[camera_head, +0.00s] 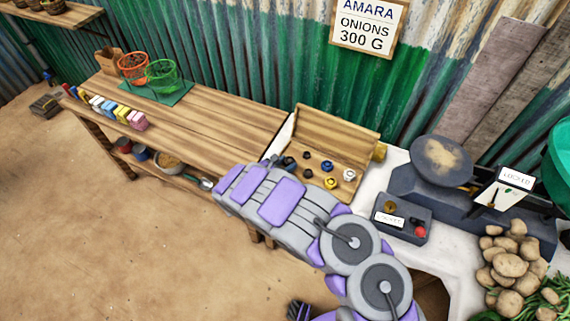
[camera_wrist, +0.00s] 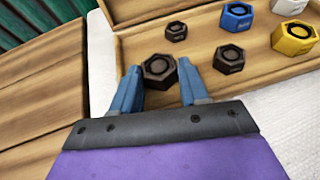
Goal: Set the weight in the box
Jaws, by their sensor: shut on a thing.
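My gripper (camera_wrist: 160,82) is shut on a dark brown hexagonal weight (camera_wrist: 159,66), one blue finger on each side of it. The weight shows over the near left part of the open wooden box (camera_wrist: 122,52); I cannot tell whether it touches the box floor. In the head view, my gripper (camera_head: 285,164) is at the left end of the box (camera_head: 340,130), and the held weight is hard to make out. Inside the box stand a small dark weight (camera_wrist: 176,31), another dark one (camera_wrist: 229,59), a blue one (camera_wrist: 237,16) and a yellow one (camera_wrist: 294,38).
A balance with a round pan (camera_head: 442,160) and a small dark device (camera_head: 402,218) stand right of the box. Potatoes (camera_head: 510,265) lie at the front right. The wooden bench (camera_head: 215,120) left of the box is mostly clear. A sign (camera_head: 367,24) reads "AMARA ONIONS 300 G".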

